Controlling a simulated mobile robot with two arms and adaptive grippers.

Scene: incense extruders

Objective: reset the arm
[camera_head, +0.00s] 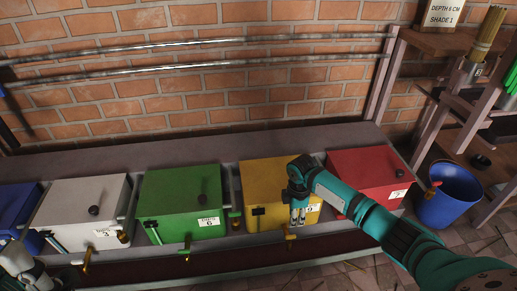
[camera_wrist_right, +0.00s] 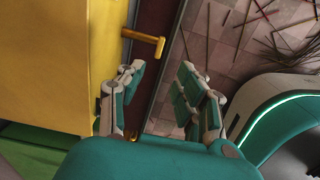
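My right arm (camera_head: 355,205) reaches in from the lower right over the row of boxes. Its gripper (camera_head: 298,217) hangs in front of the yellow box (camera_head: 262,178). In the right wrist view the two fingers of this gripper (camera_wrist_right: 161,72) stand apart with nothing between them. The yellow box (camera_wrist_right: 50,60) fills the left of that view, and a brass-coloured handle (camera_wrist_right: 146,40) shows beyond the fingertips, apart from them. Part of my left arm (camera_head: 20,265) shows at the lower left corner; its fingers cannot be made out.
A blue box (camera_head: 15,205), white box (camera_head: 80,200), green box (camera_head: 180,195) and red box (camera_head: 365,165) stand in the same row on a bench. A blue bucket (camera_head: 448,200) stands at right beside wooden shelves. Thin sticks (camera_wrist_right: 265,25) litter the tiled floor.

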